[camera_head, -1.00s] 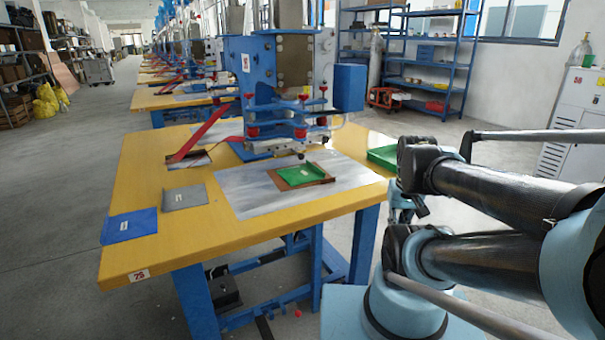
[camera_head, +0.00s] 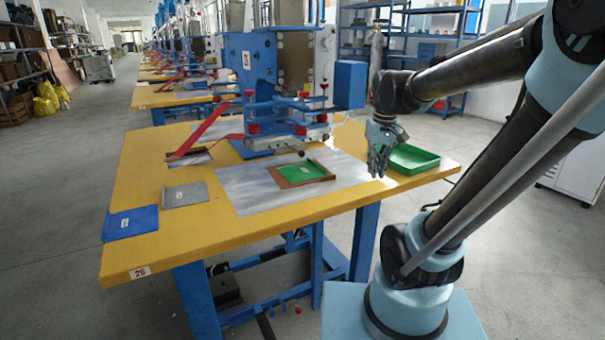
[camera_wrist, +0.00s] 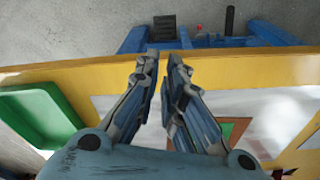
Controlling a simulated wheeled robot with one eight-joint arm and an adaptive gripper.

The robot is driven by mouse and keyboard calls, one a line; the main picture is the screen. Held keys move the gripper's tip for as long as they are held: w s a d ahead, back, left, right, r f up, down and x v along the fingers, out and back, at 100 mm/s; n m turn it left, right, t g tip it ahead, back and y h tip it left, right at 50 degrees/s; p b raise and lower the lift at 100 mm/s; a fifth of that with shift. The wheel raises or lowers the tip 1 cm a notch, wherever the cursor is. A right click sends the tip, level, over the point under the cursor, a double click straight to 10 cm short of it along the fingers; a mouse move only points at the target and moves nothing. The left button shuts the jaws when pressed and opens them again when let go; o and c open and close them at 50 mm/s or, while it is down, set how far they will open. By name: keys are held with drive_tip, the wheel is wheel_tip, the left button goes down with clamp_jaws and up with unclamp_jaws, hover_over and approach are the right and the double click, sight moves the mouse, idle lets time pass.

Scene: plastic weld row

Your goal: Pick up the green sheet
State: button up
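The green sheet (camera_head: 303,172) lies flat in a brown frame (camera_head: 329,178) on the grey metal plate (camera_head: 245,190) on the yellow table. A small white label is on it. In the wrist view, part of the green sheet (camera_wrist: 226,130) shows to the right, partly hidden behind a finger. My gripper (camera_head: 377,174) points down over the table's right part, to the right of the sheet and just left of the green tray. Its fingers (camera_wrist: 164,60) are apart with a narrow gap and nothing between them.
A green tray (camera_head: 428,167) sits at the table's right corner. The blue press (camera_head: 275,95) stands behind the plate. A grey sheet (camera_head: 185,195) and a blue sheet (camera_head: 131,223) lie to the left. The yellow tabletop (camera_head: 175,250) is bare along its front.

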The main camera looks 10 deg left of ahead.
drive_tip(key=w+a+r+n, duration=0.25)
drive_tip(key=w+a, duration=0.35)
drive_tip(key=w, duration=0.3)
drive_tip(key=n+g, duration=0.1)
approach(325, 171)
wheel_tip(325, 171, down, 9)
drive_tip(key=shift+w+r, duration=0.1)
drive_tip(key=shift+w, duration=0.05)
clamp_jaws()
drive_tip(key=shift+r, duration=0.15)
